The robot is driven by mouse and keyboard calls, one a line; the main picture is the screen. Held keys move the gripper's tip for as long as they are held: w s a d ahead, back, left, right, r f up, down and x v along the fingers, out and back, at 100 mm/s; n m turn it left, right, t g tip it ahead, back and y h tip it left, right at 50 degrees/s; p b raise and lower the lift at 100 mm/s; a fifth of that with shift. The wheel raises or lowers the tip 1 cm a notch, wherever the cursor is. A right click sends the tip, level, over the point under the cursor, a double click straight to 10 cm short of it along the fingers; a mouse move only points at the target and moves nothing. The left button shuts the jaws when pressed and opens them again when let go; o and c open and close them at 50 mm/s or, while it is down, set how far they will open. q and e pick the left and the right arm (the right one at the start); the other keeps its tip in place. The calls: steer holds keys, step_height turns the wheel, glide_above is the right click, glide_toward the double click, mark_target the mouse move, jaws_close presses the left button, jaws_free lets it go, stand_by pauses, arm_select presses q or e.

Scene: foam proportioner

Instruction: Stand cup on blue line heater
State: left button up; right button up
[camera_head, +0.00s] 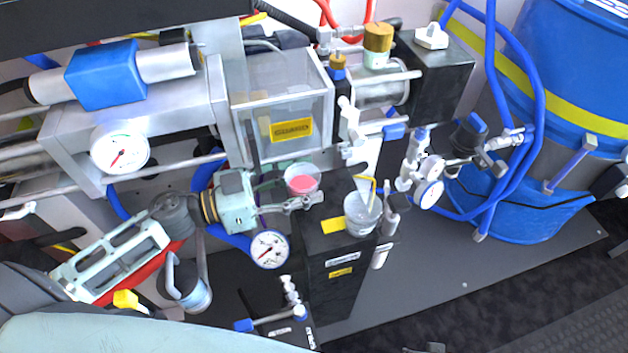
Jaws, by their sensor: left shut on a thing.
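A clear cup with pink contents (301,180) is upright between the fingers of my left gripper (297,190), above the back left of a black cabinet. The left gripper reaches in from the left and is shut on this cup; its far finger is partly hidden. A blue block (105,75) around a pale cylinder at the upper left looks like the blue line heater. It stands well left of and behind the cup, with nothing on its top. My right gripper is not in view.
A second clear cup (362,214) with a yellow stick stands on the black cabinet (335,262). Round gauges (120,150) (270,249) and metal pipes surround my arm. A clear-walled box (283,105) is behind the held cup. A large blue drum (570,80) with hoses is at right.

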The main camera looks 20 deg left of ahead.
arm_select(q)
steer(key=x, duration=0.2)
steer(key=shift+w+d, duration=0.2)
steer(key=shift+d, duration=0.1)
steer(key=shift+f, duration=0.15)
steer(key=shift+s+a, duration=0.1)
steer(key=shift+a, duration=0.05)
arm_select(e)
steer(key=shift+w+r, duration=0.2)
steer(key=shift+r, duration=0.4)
arm_select(q)
steer(key=o, duration=1.3)
steer(key=shift+f, duration=0.1)
